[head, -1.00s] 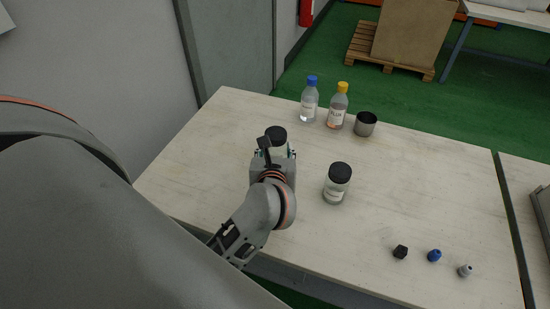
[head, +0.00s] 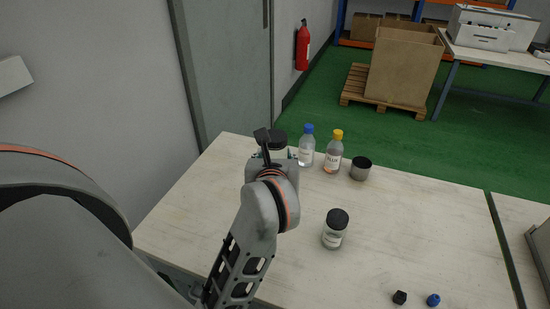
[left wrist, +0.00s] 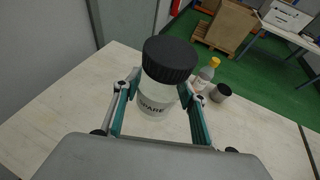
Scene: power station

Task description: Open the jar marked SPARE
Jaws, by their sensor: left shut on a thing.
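The SPARE jar is clear-walled with white contents and a black lid. In the left wrist view the jar (left wrist: 158,96) stands upright between the two fingers, its label facing me and its lid on. My left gripper (head: 274,156) is shut on the jar's body, below the lid, and holds it above the table. In the head view the jar's black lid (head: 278,137) shows behind the gripper, which hides much of the body. A second black-lidded jar (head: 334,230) stands on the table (head: 400,240), right of my arm. My right gripper is not in view.
A blue-capped bottle (head: 307,146), an orange-labelled bottle with a yellow cap (head: 333,152) and a metal cup (head: 360,169) stand along the far edge. Small black (head: 399,297) and blue (head: 433,299) pieces lie at the front right. The table's middle right is clear.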

